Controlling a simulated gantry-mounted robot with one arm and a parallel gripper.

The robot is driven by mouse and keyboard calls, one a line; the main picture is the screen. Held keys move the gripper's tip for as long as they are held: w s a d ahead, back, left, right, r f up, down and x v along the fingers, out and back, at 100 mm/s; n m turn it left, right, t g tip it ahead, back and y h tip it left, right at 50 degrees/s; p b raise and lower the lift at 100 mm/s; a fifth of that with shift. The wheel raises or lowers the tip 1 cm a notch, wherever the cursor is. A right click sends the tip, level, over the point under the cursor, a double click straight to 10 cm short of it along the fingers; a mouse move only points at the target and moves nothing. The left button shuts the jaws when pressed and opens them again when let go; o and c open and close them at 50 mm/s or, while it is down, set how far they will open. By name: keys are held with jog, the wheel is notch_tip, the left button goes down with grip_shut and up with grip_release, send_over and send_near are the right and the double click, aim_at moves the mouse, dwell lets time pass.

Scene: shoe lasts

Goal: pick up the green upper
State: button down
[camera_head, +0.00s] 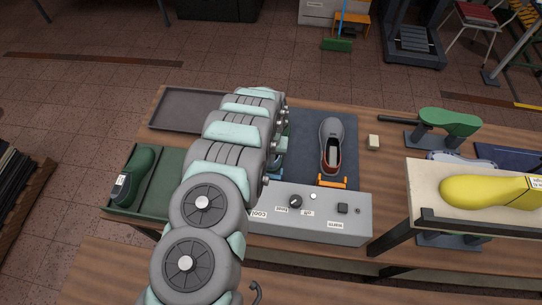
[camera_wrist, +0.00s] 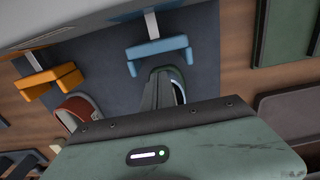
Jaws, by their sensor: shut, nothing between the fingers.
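My gripper's body fills the bottom of the wrist view, and its shut, empty fingers (camera_wrist: 155,90) show as a dark shape just above it. A curved piece with a pale rim (camera_wrist: 179,86) shows beside the fingers, below a blue clamp block (camera_wrist: 157,50); it looks like part of an upper, but its colour is unclear. I cannot tell whether the fingers touch it. In the head view my arm hides most of this spot. A green shoe-shaped piece with a white label (camera_head: 138,172) lies in the green tray (camera_head: 165,190) at the left.
A grey upper with a red-brown collar (camera_head: 331,135) lies on the dark mat (camera_head: 308,122) by an orange clamp (camera_head: 332,182). A grey control box (camera_head: 325,223) stands in front. A green last (camera_head: 447,122) and a yellow last (camera_head: 485,191) are at the right.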

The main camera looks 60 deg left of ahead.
aim_at(272, 170)
jog(key=shift+f, duration=3.05)
jog(key=shift+w+a+f+b, duration=0.25)
jog(key=shift+b, duration=0.35)
jog(key=shift+w+a+b, duration=0.15)
jog(key=shift+a+b, duration=0.2)
jog(key=shift+b, duration=0.2)
jog(key=shift+w+a+r, duration=0.1)
jog(key=shift+w+a, duration=0.05)
jog(key=shift+a, duration=0.05)
jog(key=shift+r, duration=0.25)
